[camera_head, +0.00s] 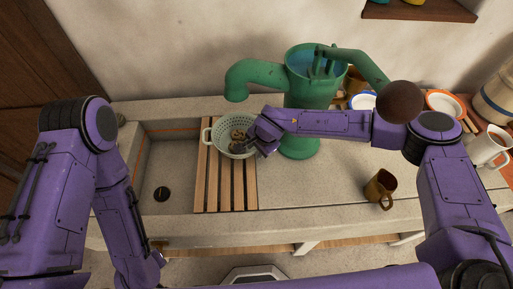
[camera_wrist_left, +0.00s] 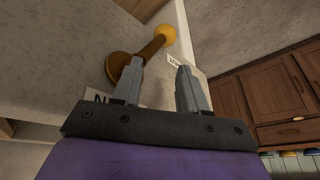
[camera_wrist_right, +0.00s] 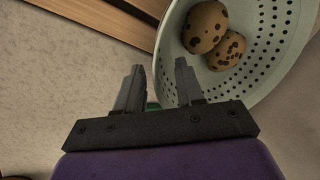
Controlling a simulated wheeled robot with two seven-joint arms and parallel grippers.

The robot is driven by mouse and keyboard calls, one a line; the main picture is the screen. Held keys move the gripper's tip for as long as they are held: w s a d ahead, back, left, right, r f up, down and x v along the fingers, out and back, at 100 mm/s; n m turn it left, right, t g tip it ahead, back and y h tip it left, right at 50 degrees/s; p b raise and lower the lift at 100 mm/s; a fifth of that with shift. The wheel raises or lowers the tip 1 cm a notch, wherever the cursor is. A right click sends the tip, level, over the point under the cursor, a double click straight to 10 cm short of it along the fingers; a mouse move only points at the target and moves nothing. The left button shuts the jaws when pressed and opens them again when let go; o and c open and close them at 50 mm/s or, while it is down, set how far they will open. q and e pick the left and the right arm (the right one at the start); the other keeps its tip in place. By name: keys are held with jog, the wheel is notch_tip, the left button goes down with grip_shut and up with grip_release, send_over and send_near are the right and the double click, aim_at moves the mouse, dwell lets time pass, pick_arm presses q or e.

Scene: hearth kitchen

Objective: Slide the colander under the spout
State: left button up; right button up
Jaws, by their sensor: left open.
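The pale green colander (camera_head: 219,127) sits on a slatted wooden rack (camera_head: 212,190), with speckled eggs (camera_head: 238,134) in it. In the head view it lies just below the mouth of the green pump's spout (camera_head: 237,93). My right gripper (camera_head: 258,143) is at the colander's right side. In the right wrist view its fingers (camera_wrist_right: 160,68) are apart, close to the colander's rim (camera_wrist_right: 168,45); I cannot tell whether they touch it. My left gripper (camera_wrist_left: 158,68) shows only in its wrist view, open and empty, low near the counter's front; the head view does not show it.
A stone sink with a drain (camera_head: 162,194) lies left of the rack. The green pump (camera_head: 312,90) stands behind my right forearm, its handle ending in a dark knob (camera_head: 399,101). A brown mug (camera_head: 381,187) and a white mug (camera_head: 488,147) stand right.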

jog(key=p+v, duration=0.4)
jog(key=v, duration=0.6)
jog(key=shift+r+p, duration=0.2)
jog(key=shift+p, duration=0.1)
